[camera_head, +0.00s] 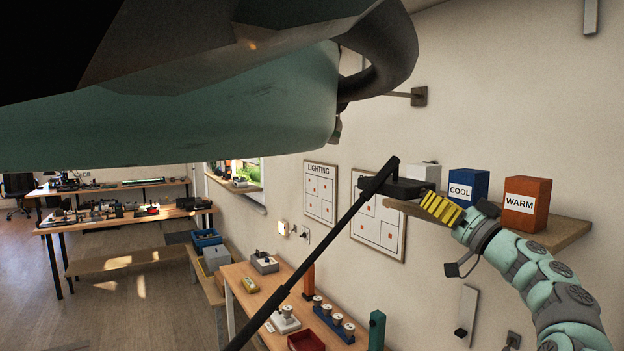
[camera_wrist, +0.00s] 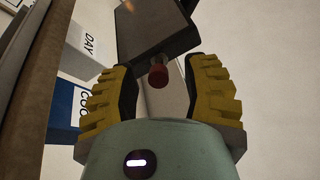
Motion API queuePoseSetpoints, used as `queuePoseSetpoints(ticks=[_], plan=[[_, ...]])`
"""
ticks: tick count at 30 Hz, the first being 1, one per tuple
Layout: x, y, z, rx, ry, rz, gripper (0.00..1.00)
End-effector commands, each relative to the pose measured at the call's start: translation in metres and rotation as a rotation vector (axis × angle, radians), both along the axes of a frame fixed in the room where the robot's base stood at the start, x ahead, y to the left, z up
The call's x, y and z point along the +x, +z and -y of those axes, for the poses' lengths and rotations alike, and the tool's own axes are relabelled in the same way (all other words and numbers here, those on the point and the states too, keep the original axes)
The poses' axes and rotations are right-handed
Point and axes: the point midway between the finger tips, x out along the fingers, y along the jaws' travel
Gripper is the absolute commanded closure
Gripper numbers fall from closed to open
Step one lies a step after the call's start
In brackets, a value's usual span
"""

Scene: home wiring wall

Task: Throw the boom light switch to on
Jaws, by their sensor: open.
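The boom light is a long black boom (camera_head: 312,262) rising to a dark, boxy lamp head (camera_head: 392,188) in front of the wall. In the wrist view the dark head (camera_wrist: 155,28) fills the top, and a short red-tipped switch (camera_wrist: 158,76) sticks out from its lower edge. My gripper (camera_head: 438,207), with yellow ribbed fingers, is at the right end of the head. It is open, and in the wrist view its fingers (camera_wrist: 160,82) stand on either side of the red tip with gaps. I cannot tell the switch's on or off position, and no glow shows.
A wall shelf (camera_head: 560,234) close behind my gripper carries a blue COOL box (camera_head: 466,186), an orange WARM box (camera_head: 526,204) and a white box (camera_head: 424,172). LIGHTING boards (camera_head: 320,193) hang on the wall. A wooden bench (camera_head: 262,290) with parts stands below.

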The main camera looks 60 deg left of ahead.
Motion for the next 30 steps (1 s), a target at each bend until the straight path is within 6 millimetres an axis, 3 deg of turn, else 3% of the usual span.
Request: queuePoseSetpoints(ticks=[13, 14, 27, 30], plan=[[-0.0005, 0.0013, -0.0071, -0.001, 0.001, -0.003, 0.53], [-0.0003, 0.0013, -0.0070, -0.001, 0.001, -0.003, 0.50], [0.0003, 0.0014, -0.0063, -0.002, 0.000, -0.003, 0.96], [0.0002, 0.0015, -0.0064, -0.002, 0.000, -0.003, 1.00]])
